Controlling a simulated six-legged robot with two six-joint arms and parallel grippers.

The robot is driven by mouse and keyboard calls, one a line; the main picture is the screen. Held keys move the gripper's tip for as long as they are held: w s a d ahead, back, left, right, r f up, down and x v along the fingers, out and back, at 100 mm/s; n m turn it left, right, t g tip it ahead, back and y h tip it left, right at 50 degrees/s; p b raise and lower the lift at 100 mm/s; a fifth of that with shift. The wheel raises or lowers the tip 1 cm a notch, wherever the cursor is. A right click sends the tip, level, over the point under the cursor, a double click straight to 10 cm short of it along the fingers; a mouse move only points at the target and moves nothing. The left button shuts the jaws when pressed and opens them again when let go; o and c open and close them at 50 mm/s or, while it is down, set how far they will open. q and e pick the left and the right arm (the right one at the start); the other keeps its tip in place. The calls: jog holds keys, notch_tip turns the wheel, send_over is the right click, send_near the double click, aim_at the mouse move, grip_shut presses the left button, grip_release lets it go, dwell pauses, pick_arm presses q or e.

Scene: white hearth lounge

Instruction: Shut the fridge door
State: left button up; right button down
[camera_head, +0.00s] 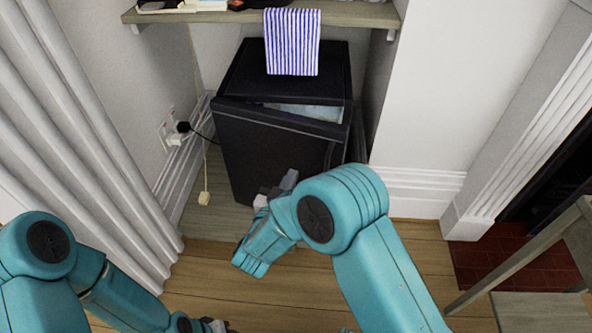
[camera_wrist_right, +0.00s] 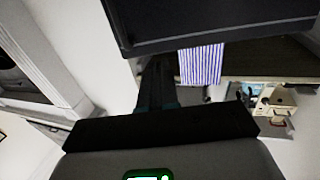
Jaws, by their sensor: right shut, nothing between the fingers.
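The black fridge (camera_head: 245,75) stands in the alcove under a shelf. Its door (camera_head: 265,150) is ajar: a gap along the top, wider at the right, shows a pale interior (camera_head: 310,112). My right gripper (camera_head: 284,187) is shut and empty, in front of the door's lower right part; I cannot tell if it touches. In the right wrist view a dark panel, likely the door (camera_wrist_right: 210,22), spans the top, above my right gripper's fingers (camera_wrist_right: 158,85). My left gripper (camera_head: 217,325) is low at the bottom edge, mostly cut off, and its jaws are unclear.
A blue-striped towel (camera_head: 292,42) hangs from the shelf (camera_head: 355,14) over the fridge. A plug (camera_head: 182,127) and a hanging cord (camera_head: 204,198) are left of the fridge. A white curtain (camera_head: 85,130) is at left. A wooden table (camera_head: 540,250) stands at right. Bare floor lies in front.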

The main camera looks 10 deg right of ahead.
aim_at(312, 138)
jog(key=b+x, duration=0.3)
jog(key=x, duration=0.9)
jog(key=shift+w+d+f+b, duration=0.1)
jog(key=shift+w+d+b, duration=0.1)
jog(key=shift+b, duration=0.1)
pick_arm(q)
jog(key=f, duration=0.2)
jog(key=w+f, duration=0.1)
jog(key=shift+a+f, duration=0.25)
jog(key=shift+f, duration=0.05)
pick_arm(e)
jog(key=shift+w, duration=0.15)
jog(key=shift+d, duration=0.1)
